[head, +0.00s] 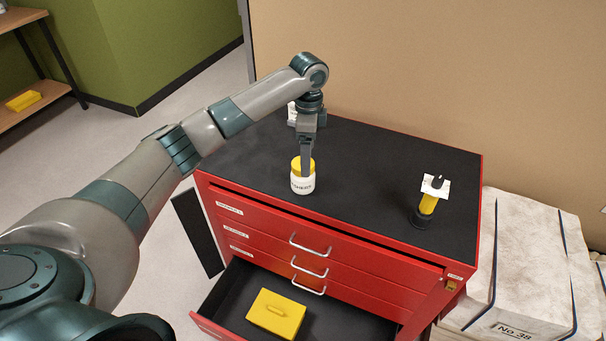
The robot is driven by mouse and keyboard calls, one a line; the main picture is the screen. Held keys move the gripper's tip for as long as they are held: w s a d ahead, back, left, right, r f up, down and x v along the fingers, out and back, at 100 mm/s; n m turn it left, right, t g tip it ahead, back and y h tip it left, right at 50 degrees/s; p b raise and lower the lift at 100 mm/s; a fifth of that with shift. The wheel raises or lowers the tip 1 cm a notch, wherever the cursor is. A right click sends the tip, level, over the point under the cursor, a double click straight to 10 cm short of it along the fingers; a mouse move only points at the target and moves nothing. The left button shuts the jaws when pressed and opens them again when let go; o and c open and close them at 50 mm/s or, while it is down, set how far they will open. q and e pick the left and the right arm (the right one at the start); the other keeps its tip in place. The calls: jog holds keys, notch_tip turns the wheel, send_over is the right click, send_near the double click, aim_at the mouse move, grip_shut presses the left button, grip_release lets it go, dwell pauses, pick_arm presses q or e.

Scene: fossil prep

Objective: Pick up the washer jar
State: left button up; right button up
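The washer jar (302,186) is a small white jar with a yellow lid and dark lettering on its label. It stands upright on the black top of the red cabinet. My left gripper (307,172) points down at the jar from above, with its fingers overlapping the yellow lid in the picture. The fingers show nearly edge-on, so I cannot tell whether they are open, or touching the jar. The jar appears to rest on the cabinet top. My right gripper is not in view.
The red cabinet (375,272) has an open lower drawer (350,325) holding a yellow lidded box (276,314). A yellow-and-black tool (428,204) with a white tag stands at the right. A white item (292,114) is partly hidden behind my wrist. Wrapped white blocks (525,265) stand right.

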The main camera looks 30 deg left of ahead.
aim_at(300, 186)
pick_arm(q)
jog(key=shift+f+p, duration=0.5)
jog(key=shift+f, duration=2.15)
jog(key=shift+a+f, duration=0.1)
jog(key=shift+a+f+p, duration=0.1)
jog(key=shift+f+p, duration=0.1)
jog(key=shift+p, duration=0.1)
jog(key=f, duration=0.2)
jog(key=a+f+p, duration=0.1)
jog(key=f, duration=0.1)
jog(key=shift+w+p, duration=0.1)
jog(key=shift+p, duration=0.2)
jog(key=shift+f, duration=0.3)
jog(key=shift+c, duration=0.4)
jog(key=c, duration=1.2)
